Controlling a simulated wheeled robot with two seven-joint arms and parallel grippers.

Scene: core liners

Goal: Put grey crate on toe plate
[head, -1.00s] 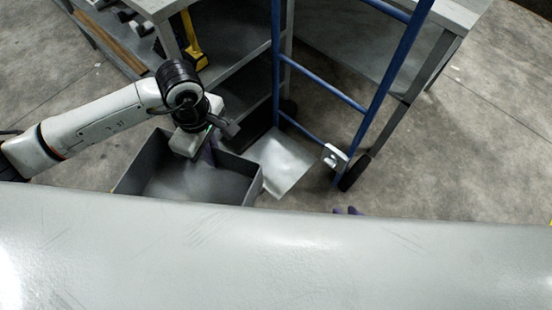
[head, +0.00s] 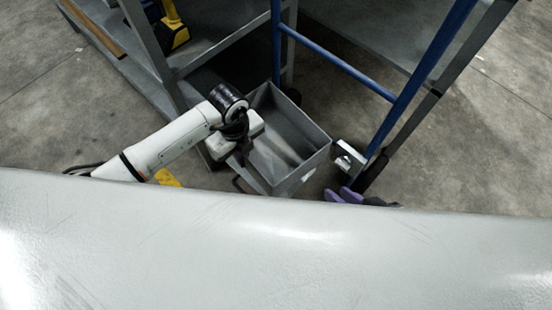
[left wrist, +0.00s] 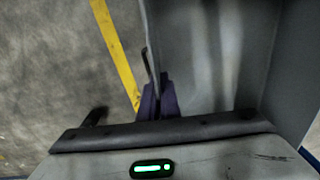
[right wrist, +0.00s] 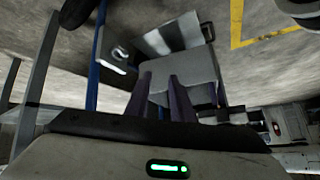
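The grey crate (head: 312,158) is an open, empty box in the head view, between the shelf unit and the blue hand truck (head: 335,62). It also shows in the left wrist view (left wrist: 292,60) and the right wrist view (right wrist: 185,72). The toe plate is not visible now; the crate covers its area, and I cannot tell whether they touch. My left gripper (left wrist: 158,88) is shut on the crate's left side, by its dark handle (left wrist: 151,62). My right gripper (head: 350,196) is open and empty near the hand truck's lower right; its two purple fingers (right wrist: 160,82) stand apart, facing the crate.
Concrete floor is free at right (head: 480,150).

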